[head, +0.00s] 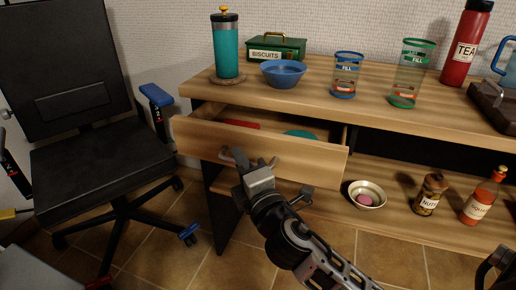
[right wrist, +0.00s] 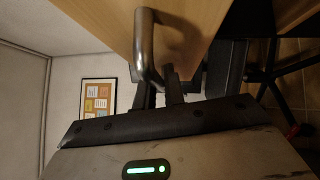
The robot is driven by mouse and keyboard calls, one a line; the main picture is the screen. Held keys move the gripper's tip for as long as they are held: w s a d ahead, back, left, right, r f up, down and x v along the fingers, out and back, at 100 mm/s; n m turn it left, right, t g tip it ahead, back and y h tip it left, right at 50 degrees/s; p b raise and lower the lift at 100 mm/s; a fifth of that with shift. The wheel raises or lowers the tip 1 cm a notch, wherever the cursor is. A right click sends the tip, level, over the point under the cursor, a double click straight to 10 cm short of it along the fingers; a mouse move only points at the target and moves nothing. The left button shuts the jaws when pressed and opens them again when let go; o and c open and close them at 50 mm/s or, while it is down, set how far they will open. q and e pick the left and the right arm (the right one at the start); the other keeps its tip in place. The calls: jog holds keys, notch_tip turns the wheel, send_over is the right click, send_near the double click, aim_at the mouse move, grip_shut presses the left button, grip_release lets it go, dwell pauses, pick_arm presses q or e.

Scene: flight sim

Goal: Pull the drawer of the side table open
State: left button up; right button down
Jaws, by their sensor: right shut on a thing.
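The wooden side table (head: 420,95) has its drawer (head: 285,158) standing partly open, its front pulled out from the tabletop. A red thing (head: 240,124) and a teal thing (head: 299,133) lie inside. My right gripper (head: 250,168) is at the drawer front, shut on the drawer's metal handle (head: 229,156). In the right wrist view the curved handle (right wrist: 146,45) runs down to the fingers (right wrist: 162,88); the exact contact is partly hidden. My left gripper is not in view.
A black office chair (head: 105,150) stands left of the table. On top are a teal canister (head: 226,50), green biscuit tin (head: 276,48), blue bowl (head: 283,74), two glasses (head: 346,75) and a red tea flask (head: 467,45). A lower shelf holds a small bowl (head: 367,186), jar and bottle.

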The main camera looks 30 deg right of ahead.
jog(key=s+a, duration=0.4)
jog(key=a, duration=0.1)
jog(key=shift+s, duration=0.25)
jog(key=shift+a, duration=0.1)
jog(key=c, duration=1.8)
grip_release()
jog(key=shift+o, duration=0.2)
